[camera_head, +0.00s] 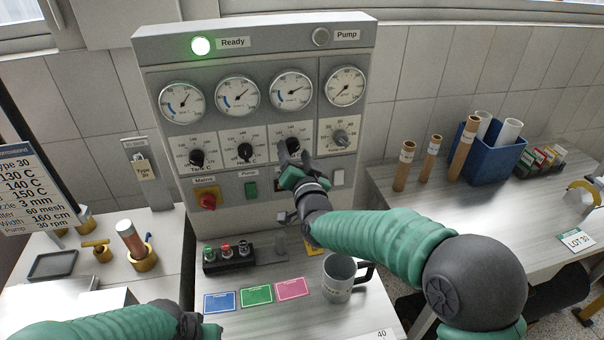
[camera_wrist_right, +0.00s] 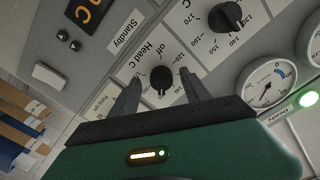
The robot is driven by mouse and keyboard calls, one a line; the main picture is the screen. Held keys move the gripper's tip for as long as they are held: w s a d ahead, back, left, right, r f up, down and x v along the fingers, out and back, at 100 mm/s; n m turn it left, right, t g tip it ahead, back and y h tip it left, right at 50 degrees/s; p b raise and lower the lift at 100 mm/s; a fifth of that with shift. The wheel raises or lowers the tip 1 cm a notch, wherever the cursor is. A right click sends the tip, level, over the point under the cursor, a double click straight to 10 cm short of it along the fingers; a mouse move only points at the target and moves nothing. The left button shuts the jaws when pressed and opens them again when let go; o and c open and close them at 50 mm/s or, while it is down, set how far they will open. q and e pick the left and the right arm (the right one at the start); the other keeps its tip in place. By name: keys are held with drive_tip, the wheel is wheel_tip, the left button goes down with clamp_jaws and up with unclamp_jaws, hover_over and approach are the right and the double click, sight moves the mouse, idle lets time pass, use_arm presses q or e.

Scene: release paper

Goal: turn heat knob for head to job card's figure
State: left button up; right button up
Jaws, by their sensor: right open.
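The head heat knob (camera_wrist_right: 162,79) is a black round knob on a white plate lettered "Head C". In the wrist view it lies between the two spread fingers of my right gripper (camera_wrist_right: 159,91); I cannot tell whether they touch it. In the head view my right gripper (camera_head: 291,158) is in front of the third dial plate and partly covers this knob (camera_head: 292,143). The job card (camera_head: 28,188) at the left edge reads Type 30, 130 C, 140 C, 150 C; its row names are cut off. My left gripper (camera_head: 205,331) is low at the left, its fingers unclear.
Two similar heat knobs (camera_head: 197,157) (camera_head: 245,151) sit left of the head knob, and a pump knob (camera_head: 341,138) sits right. Below are a red mains switch (camera_head: 208,199) and a green pump button (camera_head: 251,189). A grey mug (camera_head: 338,280) stands on the bench under my right forearm.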

use_arm(q)
wheel_tip(320, 180, down, 3)
drive_tip(key=b, duration=0.3)
drive_tip(key=shift+s+f, duration=0.15)
drive_tip(key=shift+f, duration=0.05)
use_arm(e)
drive_tip(key=s+d, duration=0.3)
drive_tip(key=s, duration=1.2)
